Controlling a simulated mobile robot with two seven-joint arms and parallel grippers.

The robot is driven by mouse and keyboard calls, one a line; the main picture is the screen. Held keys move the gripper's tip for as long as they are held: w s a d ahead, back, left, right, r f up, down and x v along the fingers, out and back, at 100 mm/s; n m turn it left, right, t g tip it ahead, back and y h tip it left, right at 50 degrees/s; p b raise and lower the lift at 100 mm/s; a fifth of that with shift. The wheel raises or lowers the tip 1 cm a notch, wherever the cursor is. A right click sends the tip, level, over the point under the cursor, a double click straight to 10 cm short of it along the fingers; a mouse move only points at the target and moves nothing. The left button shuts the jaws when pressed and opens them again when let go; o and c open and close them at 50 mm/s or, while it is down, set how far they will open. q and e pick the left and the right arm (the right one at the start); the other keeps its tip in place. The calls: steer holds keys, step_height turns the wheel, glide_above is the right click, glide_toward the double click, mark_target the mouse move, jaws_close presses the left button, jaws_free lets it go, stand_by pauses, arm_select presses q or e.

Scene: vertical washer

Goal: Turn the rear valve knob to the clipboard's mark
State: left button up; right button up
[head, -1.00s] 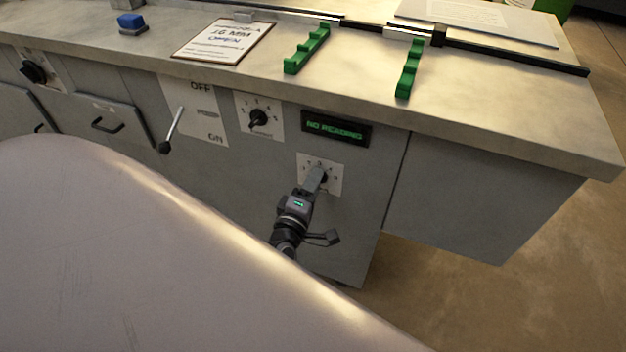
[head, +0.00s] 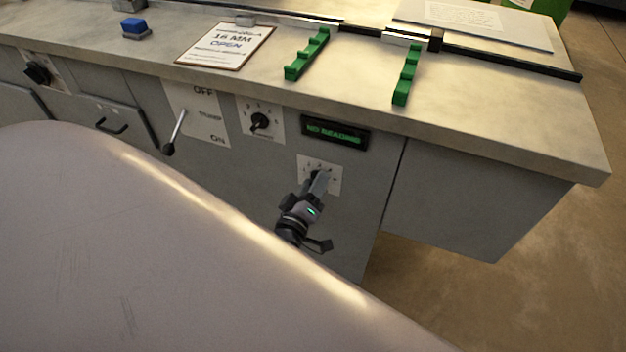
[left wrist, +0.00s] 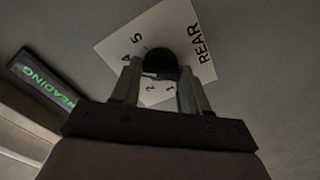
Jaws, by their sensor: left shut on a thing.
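The rear valve knob (left wrist: 160,64) is black and sits on a white dial plate (left wrist: 110,45) marked REAR, with numbers such as 1, 2, 4 and 5 showing in the left wrist view. In the head view the dial plate (head: 331,178) is on the cabinet front. My left gripper (head: 318,181) is shut on the knob; its fingers (left wrist: 158,85) stand on both sides of it. The knob's pointer is hidden. The clipboard (head: 226,46) lies on the bench top and reads 16 MM and OPEN. My right gripper is not in view.
Above the knob is a display (head: 335,132) reading NO READING. Left of it are a second dial knob (head: 260,121) and an OFF/ON lever (head: 175,132). Green racks (head: 307,55) stand on the bench top (head: 480,120). Open floor (head: 560,270) lies right.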

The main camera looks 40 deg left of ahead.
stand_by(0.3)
arm_select(q)
steer(key=o, duration=1.1)
steer(key=shift+c, duration=0.2)
steer(key=v, duration=0.7)
steer(key=shift+p, duration=0.35)
steer(key=shift+s, duration=0.1)
